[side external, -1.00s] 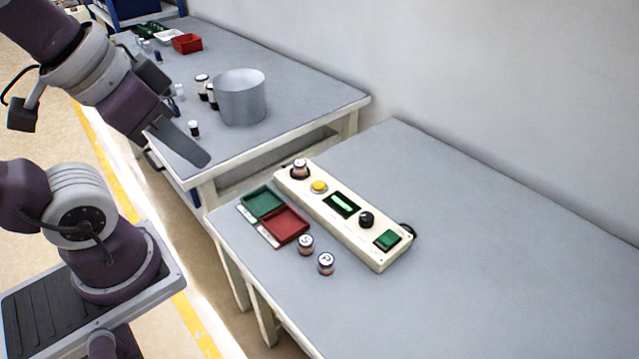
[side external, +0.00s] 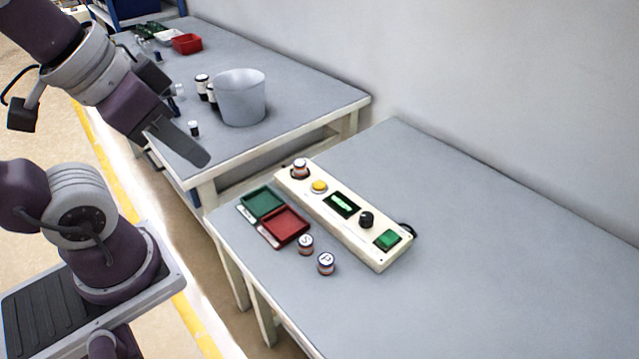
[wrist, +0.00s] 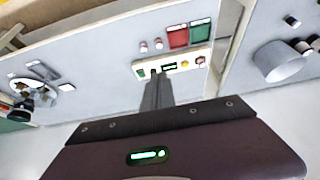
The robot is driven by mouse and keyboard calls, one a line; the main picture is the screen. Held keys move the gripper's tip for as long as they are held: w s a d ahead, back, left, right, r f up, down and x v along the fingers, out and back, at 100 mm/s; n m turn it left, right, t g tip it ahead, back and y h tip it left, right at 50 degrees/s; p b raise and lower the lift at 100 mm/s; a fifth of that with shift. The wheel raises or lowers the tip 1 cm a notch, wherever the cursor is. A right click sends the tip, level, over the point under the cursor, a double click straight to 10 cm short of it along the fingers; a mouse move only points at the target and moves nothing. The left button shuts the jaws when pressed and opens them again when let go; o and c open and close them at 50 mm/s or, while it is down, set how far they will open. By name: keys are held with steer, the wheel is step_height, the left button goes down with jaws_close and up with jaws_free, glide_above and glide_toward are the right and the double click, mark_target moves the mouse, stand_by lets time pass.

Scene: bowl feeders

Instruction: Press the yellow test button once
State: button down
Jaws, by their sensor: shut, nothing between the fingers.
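The yellow test button (side external: 318,187) sits on a long cream control panel (side external: 336,216) on the near table. Left to right along the panel are a small capped jar (side external: 299,168), the button, a lit green display (side external: 342,204), a black knob (side external: 366,219) and a green switch (side external: 388,239). My gripper (side external: 203,159) is shut and empty, held in the air left of the panel and apart from the button. In the wrist view my shut fingers (wrist: 158,85) point toward the panel (wrist: 192,63), and the yellow button (wrist: 185,64) shows beyond them.
A green tray (side external: 263,202) and a red tray (side external: 285,226) lie before the panel, with two lettered jars (side external: 326,263) (side external: 306,244) beside them. A grey metal pot (side external: 241,98) and small bottles stand on the back table. The near table's right side is clear.

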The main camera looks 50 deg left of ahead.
steer(key=shift+w, duration=0.1)
stand_by(0.3)
steer(key=n+t+h, duration=0.3)
steer(key=n, duration=0.2)
glide_above(315, 185)
step_height(315, 185, down, 17)
steer(key=shift+f, duration=0.1)
steer(key=shift+f, duration=4.45)
steer(key=shift+f, duration=0.1)
steer(key=shift+f, duration=0.3)
